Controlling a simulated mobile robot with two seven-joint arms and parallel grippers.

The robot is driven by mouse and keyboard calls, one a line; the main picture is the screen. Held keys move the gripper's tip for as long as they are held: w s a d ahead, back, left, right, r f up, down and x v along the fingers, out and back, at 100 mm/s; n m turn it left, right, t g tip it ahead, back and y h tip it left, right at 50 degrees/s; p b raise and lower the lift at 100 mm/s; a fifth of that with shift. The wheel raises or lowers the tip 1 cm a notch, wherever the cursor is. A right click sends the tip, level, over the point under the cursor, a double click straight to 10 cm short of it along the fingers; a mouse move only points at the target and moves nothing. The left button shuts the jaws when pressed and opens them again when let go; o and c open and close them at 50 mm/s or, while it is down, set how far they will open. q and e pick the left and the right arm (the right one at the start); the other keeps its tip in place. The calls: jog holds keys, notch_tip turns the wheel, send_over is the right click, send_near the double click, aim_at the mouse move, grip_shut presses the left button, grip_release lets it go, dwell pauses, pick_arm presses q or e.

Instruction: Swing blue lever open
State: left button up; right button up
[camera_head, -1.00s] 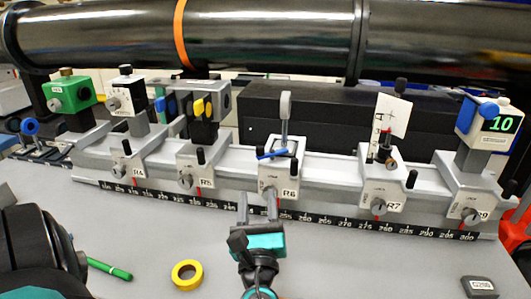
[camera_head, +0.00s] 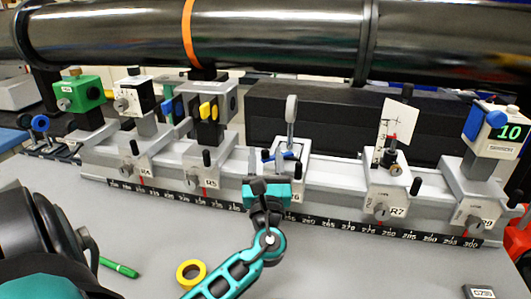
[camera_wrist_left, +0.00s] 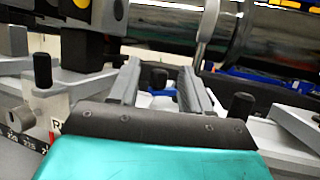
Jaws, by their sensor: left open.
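The blue lever (camera_head: 285,155) lies roughly level on the R6 carrier, at the foot of an upright grey post with a rounded head (camera_head: 291,115). My left gripper (camera_head: 266,160) is in front of R6, its teal hand hiding much of that carrier's front. Its fingers point toward the lever, apart and with nothing held. In the left wrist view, part of the blue lever (camera_wrist_left: 164,92) shows between and beyond the two grey fingers (camera_wrist_left: 160,68). I cannot tell whether a finger touches it. My right gripper is not in view.
Carriers R5 (camera_head: 209,181) and R7 (camera_head: 397,212) flank R6, with black knobs standing up. A large black pipe (camera_head: 290,35) crosses behind. Yellow tape (camera_head: 179,276) and a green marker (camera_head: 119,268) lie on the bench. The front right bench is mostly clear.

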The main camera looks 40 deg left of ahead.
pick_arm(q)
jog(key=shift+w+a+r, duration=0.15)
jog(key=shift+w+a, duration=0.15)
jog(key=shift+c, duration=0.2)
grip_shut()
